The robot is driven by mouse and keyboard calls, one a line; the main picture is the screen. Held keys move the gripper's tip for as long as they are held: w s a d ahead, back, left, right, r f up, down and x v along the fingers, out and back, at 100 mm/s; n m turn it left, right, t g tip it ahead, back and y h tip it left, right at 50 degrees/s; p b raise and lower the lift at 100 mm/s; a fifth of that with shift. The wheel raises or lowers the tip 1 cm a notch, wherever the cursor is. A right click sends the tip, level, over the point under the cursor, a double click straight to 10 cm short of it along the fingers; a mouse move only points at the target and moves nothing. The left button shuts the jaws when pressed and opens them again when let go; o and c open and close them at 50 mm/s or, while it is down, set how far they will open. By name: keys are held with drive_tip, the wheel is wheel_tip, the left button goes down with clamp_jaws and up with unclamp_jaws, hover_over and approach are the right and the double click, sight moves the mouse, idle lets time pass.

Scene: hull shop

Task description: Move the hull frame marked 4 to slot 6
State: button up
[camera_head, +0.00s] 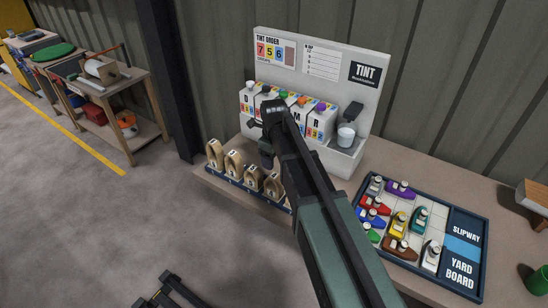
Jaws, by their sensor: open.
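Several pale wooden, arched hull frames stand upright in a row in a dark blue rack (229,183) at the bench's front left edge. They include a leftmost frame (214,153), a second frame (233,163) and a third frame (252,178). Another frame (273,185) stands at the right, close to my arm. Their marks and the slot numbers are too small to read, so I cannot tell which is frame 4 or slot 6. The rack's right end is hidden behind my arm. My gripper (266,161) hangs above and behind the row, open, partly hidden by my arm.
A tint stand (365,108) with several coloured-cap dispensers stands behind the rack. A yard board (463,262) with small coloured boats lies to the right. A wooden block (533,195) and green cup (537,284) are at far right. A cluttered workbench (132,82) stands left, across open floor.

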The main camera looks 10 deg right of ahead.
drive_tip(key=shift+s+r, duration=0.15)
drive_tip(key=shift+r, duration=0.55)
drive_tip(key=s+n, duration=1.8)
drive_tip(key=n, duration=0.9)
drive_tip(key=shift+s, duration=0.4)
